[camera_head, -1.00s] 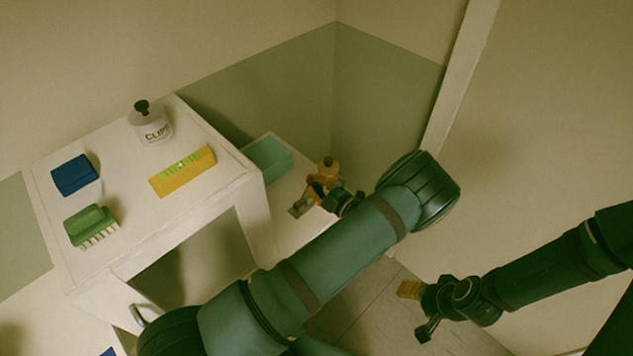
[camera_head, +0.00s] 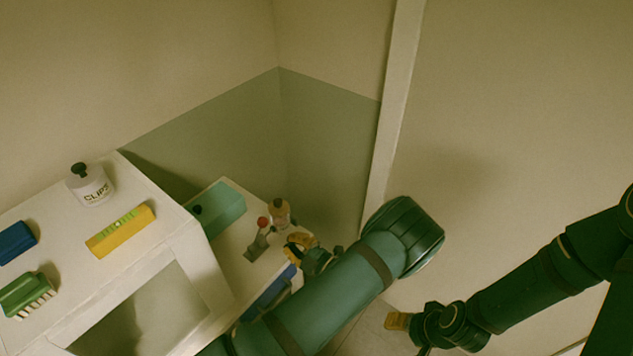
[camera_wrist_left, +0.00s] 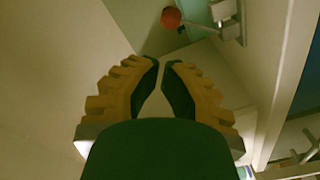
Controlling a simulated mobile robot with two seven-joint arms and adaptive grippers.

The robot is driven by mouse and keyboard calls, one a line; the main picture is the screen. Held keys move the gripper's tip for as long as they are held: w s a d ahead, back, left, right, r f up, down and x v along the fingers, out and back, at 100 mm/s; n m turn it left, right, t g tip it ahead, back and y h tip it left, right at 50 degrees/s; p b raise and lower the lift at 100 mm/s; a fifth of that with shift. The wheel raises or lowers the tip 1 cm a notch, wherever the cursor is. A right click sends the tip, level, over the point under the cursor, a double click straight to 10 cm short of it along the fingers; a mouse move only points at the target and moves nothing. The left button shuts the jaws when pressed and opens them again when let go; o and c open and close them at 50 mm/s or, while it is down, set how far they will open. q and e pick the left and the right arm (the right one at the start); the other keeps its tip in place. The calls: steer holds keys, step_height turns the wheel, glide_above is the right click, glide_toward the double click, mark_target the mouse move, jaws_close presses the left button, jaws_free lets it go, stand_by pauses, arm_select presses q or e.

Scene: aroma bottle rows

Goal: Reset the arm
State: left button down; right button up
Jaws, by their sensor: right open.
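My left gripper (camera_head: 299,245) has orange fingers and is beside the low white side surface in the head view. In the left wrist view its two fingertips (camera_wrist_left: 161,62) point close together with a narrow gap and nothing between them. A tan bottle with a dark top (camera_head: 280,213) stands behind. The red cap (camera_wrist_left: 170,17) shows past the fingertips in the left wrist view. My right gripper (camera_head: 398,322) is low at right centre, open, over the floor.
A white table (camera_head: 190,262) at left holds a white CLIPS jar (camera_head: 92,188), a yellow level (camera_head: 121,232), a blue block (camera_head: 14,243) and a green brush (camera_head: 27,293). Walls close in behind; a door frame (camera_head: 392,110) stands at right.

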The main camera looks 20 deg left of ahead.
arm_select(q)
steer(key=s+a+f+n+g+h+b, duration=0.25)
steer(key=s+f+n+g+h, duration=0.35)
steer(key=s+f+n+g, duration=0.5)
steer(key=s+d+f+n+h+b, duration=0.35)
steer(key=s+d+n+h, duration=0.55)
steer(key=n, duration=0.5)
steer(key=w+d+r+n+t+h+b, duration=0.1)
steer(key=w+d+n+t+h, duration=0.1)
steer(key=n, duration=1)
steer(key=w+d+r+n+t+h+b, duration=0.1)
steer(key=w+d+r+n+t+h, duration=0.1)
steer(key=n, duration=1)
steer(key=shift+w+d+t+h+b, duration=0.35)
steer(key=shift+w+t+h, duration=0.45)
steer(key=shift+t, duration=0.5)
steer(key=shift+s, duration=0.1)
